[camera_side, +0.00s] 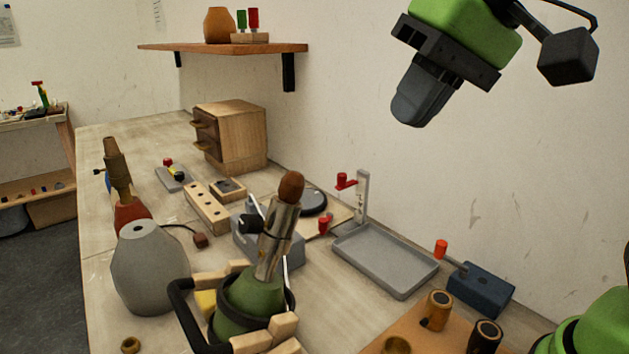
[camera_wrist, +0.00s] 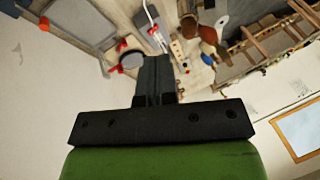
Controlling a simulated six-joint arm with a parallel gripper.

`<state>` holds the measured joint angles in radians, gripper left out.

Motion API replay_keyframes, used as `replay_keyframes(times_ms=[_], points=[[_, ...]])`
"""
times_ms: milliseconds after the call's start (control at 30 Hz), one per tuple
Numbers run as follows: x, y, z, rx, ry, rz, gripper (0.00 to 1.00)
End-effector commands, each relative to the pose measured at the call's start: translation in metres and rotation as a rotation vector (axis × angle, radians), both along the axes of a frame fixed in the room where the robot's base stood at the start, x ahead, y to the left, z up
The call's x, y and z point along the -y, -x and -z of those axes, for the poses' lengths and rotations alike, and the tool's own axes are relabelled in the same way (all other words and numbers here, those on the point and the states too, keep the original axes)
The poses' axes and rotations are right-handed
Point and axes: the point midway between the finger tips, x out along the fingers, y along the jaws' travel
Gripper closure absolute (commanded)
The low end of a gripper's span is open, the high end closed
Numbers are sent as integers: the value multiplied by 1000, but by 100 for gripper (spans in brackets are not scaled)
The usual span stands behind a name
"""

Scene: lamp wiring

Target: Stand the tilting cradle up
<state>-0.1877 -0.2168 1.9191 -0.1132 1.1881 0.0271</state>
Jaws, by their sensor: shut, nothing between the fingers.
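The tilting cradle (camera_side: 180,300), a black frame and handle with pale wooden blocks, stands at the bottom middle of the side view. A green lamp body (camera_side: 240,312) sits in its black ring. The body's metal neck (camera_side: 275,240), topped by a brown ball, leans to the right. The cradle's lower part is cut off by the picture edge. I cannot make it out in the wrist view. My gripper (camera_side: 408,110) is shut and empty, high above the bench and well apart from the cradle. Its dark fingers (camera_wrist: 155,72) also show in the wrist view.
A grey lamp body (camera_side: 150,275) stands left of the cradle. A grey tray (camera_side: 385,262), a dark blue box (camera_side: 482,288) and a wooden holder (camera_side: 410,335) lie to the right. A wooden drawer box (camera_side: 240,135) and a wall shelf (camera_side: 225,47) are behind.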

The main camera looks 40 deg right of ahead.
Motion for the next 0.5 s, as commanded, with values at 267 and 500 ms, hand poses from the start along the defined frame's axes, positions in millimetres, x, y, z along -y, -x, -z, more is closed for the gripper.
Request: replay_keyframes(times_ms=[267,500], points=[[24,39,20,-12,-36,125,100],[32,62,52,-290,-175,391,100]])
